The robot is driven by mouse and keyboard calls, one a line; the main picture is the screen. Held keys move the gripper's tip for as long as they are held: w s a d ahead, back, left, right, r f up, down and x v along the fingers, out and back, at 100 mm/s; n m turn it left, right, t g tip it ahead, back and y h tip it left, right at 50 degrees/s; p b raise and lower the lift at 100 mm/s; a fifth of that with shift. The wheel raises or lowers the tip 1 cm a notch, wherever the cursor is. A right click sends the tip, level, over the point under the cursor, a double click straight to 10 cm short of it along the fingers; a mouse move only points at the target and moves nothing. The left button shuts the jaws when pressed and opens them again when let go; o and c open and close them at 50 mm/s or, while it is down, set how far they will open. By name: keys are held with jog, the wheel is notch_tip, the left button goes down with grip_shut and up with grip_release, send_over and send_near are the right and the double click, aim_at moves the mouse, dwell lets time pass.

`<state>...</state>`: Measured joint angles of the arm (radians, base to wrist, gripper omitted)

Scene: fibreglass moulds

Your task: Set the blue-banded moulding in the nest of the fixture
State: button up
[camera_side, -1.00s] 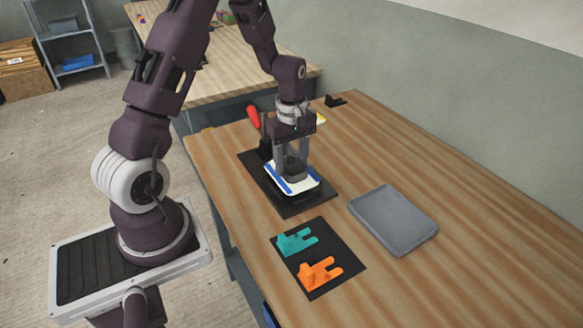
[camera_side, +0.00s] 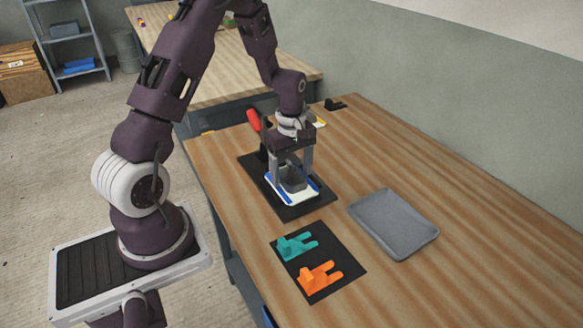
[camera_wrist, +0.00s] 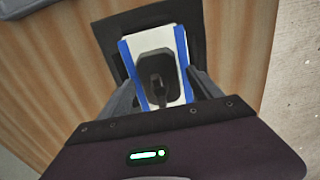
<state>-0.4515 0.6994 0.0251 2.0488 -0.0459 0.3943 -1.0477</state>
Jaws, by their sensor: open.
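The blue-banded moulding (camera_side: 293,196) is a white plate with a blue band along two opposite sides and a grey raised middle. It lies over the black base of the fixture (camera_side: 318,205), and looks about level; whether it is fully seated in the nest cannot be told. In the wrist view the moulding (camera_wrist: 179,62) shows between my fingers, with the fixture's black base (camera_wrist: 112,32) around its far end. My gripper (camera_side: 292,178) is open, its fingers low on either side of the raised middle. The gripper (camera_wrist: 160,90) hides the moulding's near end in the wrist view.
A red clamp handle (camera_side: 253,119) stands up just behind my gripper. A grey tray (camera_side: 393,223) lies to the right. A black mat (camera_side: 330,244) with a teal piece (camera_side: 297,246) and an orange piece (camera_side: 319,278) lies in front.

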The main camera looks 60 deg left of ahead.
jog(key=s+d+r+m+t, duration=0.1)
jog(key=d+r, duration=0.1)
jog(key=r, duration=0.7)
jog(key=s+d+r+m, duration=0.1)
jog(key=d+r+m, duration=0.1)
jog(key=r, duration=0.6)
jog(key=s+d+r+m+t, duration=0.2)
jog(key=s+d+r+m, duration=0.2)
jog(key=s+d+m, duration=0.2)
jog(key=s+d+r+m+t, duration=0.2)
jog(key=s+d+r+m, duration=0.2)
jog(key=s, duration=0.7)
jog(key=d+m, duration=0.2)
jog(key=m, duration=0.2)
jog(key=shift+s+d+m+t, duration=0.2)
jog(key=shift+d+m+t, duration=0.1)
jog(key=shift+d+m, duration=0.1)
